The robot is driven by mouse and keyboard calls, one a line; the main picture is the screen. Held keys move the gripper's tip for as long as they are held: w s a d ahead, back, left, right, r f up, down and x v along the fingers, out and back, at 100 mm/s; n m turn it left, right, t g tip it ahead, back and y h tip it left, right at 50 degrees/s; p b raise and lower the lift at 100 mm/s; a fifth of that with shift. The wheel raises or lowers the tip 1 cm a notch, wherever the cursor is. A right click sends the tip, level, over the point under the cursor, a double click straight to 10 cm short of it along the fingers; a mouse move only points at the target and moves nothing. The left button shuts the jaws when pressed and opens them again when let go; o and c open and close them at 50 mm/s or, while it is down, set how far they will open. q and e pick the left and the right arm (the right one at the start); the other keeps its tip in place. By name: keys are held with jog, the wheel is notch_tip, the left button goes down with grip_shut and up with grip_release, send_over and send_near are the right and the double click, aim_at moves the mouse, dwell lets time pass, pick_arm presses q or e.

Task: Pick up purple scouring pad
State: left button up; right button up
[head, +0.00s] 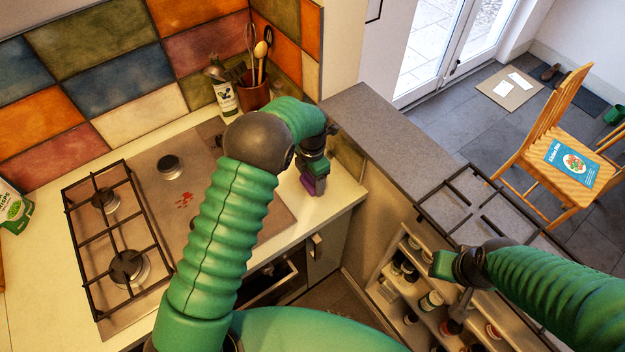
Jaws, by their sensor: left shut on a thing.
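The purple scouring pad (308,185) shows as a small purple patch at the jaws of my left gripper (315,181). My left gripper is shut on it, just above the pale countertop near its right end. Most of the pad is hidden by the gripper. My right gripper (447,266) is at the lower right, in front of the open shelves and apart from the pad. Whether its jaws are open or shut is unclear.
A gas hob (150,195) with a red stain fills the counter left of my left arm. A bottle (225,96) and a utensil pot (254,92) stand by the tiled wall. A spice rack (405,290) lies below right. A wooden chair (567,160) stands beyond the grey ledge (385,135).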

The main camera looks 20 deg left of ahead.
pick_arm(q)
jog(key=shift+r, duration=0.3)
jog(key=shift+s+d+r+b, duration=0.15)
jog(key=shift+s+r+b, duration=0.15)
jog(key=shift+r, duration=0.35)
jog(key=shift+s+d+r+b, duration=0.15)
jog(key=shift+r+b, duration=0.25)
jog(key=shift+r, duration=0.2)
jog(key=s+d+r+b, duration=0.1)
jog(key=s+d+b, duration=0.1)
jog(key=s+d, duration=0.6)
jog(key=s, duration=0.4)
jog(key=shift+s+r, duration=0.25)
jog(key=shift+r, duration=0.05)
